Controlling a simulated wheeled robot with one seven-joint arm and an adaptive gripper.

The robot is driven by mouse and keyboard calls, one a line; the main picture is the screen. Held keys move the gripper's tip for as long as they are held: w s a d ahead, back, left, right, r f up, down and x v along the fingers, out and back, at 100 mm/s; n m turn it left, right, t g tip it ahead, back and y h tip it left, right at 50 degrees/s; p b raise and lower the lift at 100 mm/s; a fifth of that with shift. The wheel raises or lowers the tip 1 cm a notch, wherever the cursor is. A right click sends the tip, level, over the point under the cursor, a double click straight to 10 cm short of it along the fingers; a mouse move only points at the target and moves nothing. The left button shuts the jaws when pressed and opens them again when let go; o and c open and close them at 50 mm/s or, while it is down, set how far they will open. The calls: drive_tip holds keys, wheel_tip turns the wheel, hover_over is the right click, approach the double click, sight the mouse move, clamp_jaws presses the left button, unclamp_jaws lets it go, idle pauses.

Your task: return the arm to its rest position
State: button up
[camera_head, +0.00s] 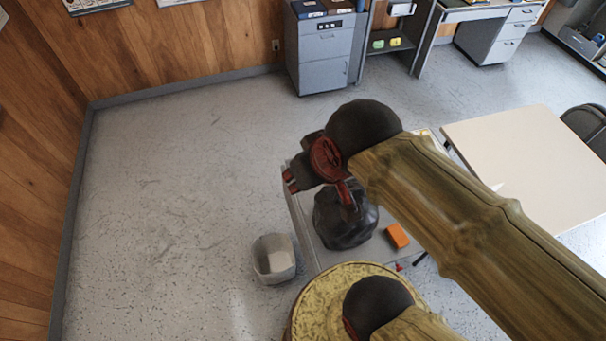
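My arm, with its wood-like links and dark round joints, reaches in from the lower right of the head view. My gripper (289,181), dark with red parts, is at the arm's end near the middle of the picture. It points to the left, above the far-left part of a small grey table. Its fingers are small and seen from above and behind, so I cannot tell whether they are open or shut. Nothing is clearly seen in it. A black lumpy object (347,226) shows just below the wrist, partly covered by it.
The grey table (304,220) also bears an orange block (397,236). A pale bin (273,260) stands on the floor to its left. A beige table (530,155) is at right, a grey cabinet (324,55) at the back. The floor at left is clear up to the wooden walls.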

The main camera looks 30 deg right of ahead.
drive_tip(key=shift+a, duration=0.1)
wheel_tip(320, 180, down, 16)
drive_tip(key=b, duration=1.6)
drive_tip(key=shift+f+b, duration=0.25)
drive_tip(key=shift+b, duration=0.05)
